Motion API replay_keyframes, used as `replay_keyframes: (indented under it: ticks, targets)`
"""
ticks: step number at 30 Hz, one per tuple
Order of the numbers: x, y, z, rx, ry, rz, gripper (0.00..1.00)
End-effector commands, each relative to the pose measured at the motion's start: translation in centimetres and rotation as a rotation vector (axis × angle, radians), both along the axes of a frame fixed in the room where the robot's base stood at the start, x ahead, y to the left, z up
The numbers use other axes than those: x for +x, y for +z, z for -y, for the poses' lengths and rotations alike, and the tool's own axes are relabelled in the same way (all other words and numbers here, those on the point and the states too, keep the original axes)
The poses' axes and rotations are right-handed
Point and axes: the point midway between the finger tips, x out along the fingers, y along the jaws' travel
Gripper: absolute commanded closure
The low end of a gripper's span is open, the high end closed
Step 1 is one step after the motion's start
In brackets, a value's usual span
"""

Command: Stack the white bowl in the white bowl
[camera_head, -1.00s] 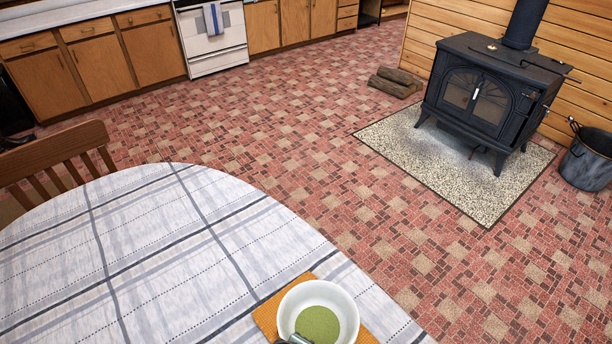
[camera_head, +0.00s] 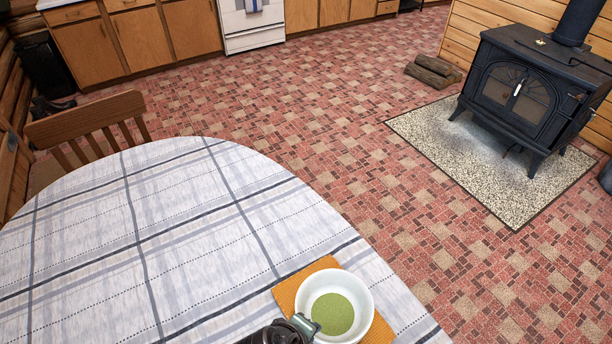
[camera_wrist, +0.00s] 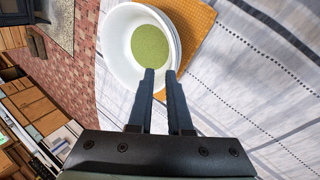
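A white bowl (camera_head: 359,286) with a green inside bottom is over the orange mat (camera_head: 287,293) at the table's right edge. In the wrist view, the white bowl (camera_wrist: 116,48) shows a doubled edge on its right side. I cannot tell whether that is a second nested bowl or the outer wall. No separate second bowl shows. My gripper (camera_wrist: 160,72) is at the bowl's near rim, its two fingers a narrow gap apart. In the head view, my gripper (camera_head: 304,324) overlaps the bowl's lower left rim. Whether the fingers pinch the rim is unclear.
The table (camera_head: 130,230) has a plaid cloth and is clear left of the mat. A wooden chair (camera_head: 90,125) stands at its far left. A black stove (camera_head: 530,90) stands on a speckled pad beyond open brick-patterned floor. Cabinets (camera_head: 140,40) line the back.

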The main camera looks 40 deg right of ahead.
Motion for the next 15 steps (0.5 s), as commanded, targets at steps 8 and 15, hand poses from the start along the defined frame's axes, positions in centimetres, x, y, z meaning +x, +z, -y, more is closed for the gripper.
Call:
replay_keyframes:
  ticks: [8, 15]
  targets:
    - [-0.2, 2.6, -1.3, -0.001, 0.001, 0.000, 0.83]
    - [-0.2, 2.7, -1.4, -0.001, 0.000, 0.000, 0.83]
